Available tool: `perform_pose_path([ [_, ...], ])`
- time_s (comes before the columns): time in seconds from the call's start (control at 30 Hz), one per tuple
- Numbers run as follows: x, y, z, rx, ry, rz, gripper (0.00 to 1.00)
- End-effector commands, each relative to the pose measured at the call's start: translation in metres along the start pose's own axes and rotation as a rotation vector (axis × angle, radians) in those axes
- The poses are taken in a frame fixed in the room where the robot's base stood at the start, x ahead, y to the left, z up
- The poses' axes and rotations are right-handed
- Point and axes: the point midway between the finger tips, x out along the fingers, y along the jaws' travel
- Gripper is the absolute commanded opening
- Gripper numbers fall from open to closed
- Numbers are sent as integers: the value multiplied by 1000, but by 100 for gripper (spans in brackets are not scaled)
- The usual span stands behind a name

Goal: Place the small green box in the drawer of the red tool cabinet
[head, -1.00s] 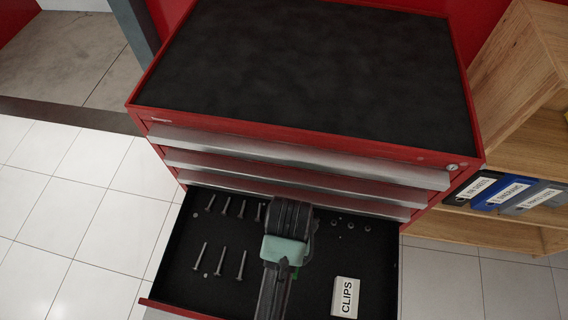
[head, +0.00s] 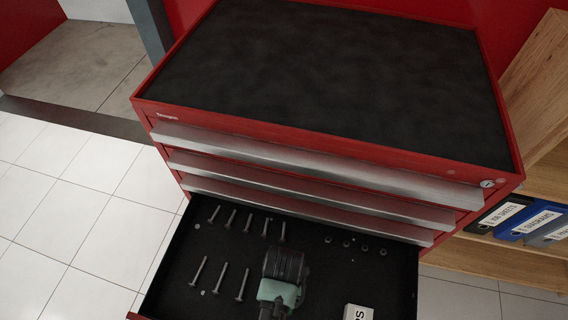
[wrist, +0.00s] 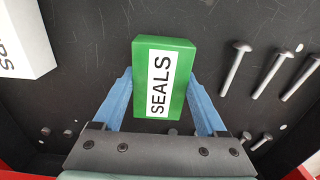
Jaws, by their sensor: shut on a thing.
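The small green box (wrist: 181,80) with a white SEALS label is between the two blue fingers of my gripper (wrist: 162,100) in the wrist view. My gripper is shut on it. The dark open drawer (head: 170,285) of the red tool cabinet (head: 350,140) lies behind the box in the wrist view. In the head view my wrist (head: 284,275) is over the drawer and hides the box. I cannot tell whether the box touches the drawer floor.
Several bolts (head: 221,280) lie at the drawer's left and back, and several small nuts (head: 347,243) at its back right. A white CLIPS box (head: 357,312) is at the front right. Binders (head: 528,222) stand on a wooden shelf to the right.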

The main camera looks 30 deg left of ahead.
Motion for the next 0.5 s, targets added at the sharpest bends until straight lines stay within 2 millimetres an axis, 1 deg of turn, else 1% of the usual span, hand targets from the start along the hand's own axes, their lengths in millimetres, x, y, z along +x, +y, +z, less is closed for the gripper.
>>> perform_pose_path([
  [0.03,7,0,0,1,0,0,14],
  [0.27,6,0,0,1,1,0,14],
  [0.4,10,0,0,0,1,0,14],
  [0.43,10,0,0,0,1,0,78],
  [0.5,10,0,0,0,1,0,91],
])
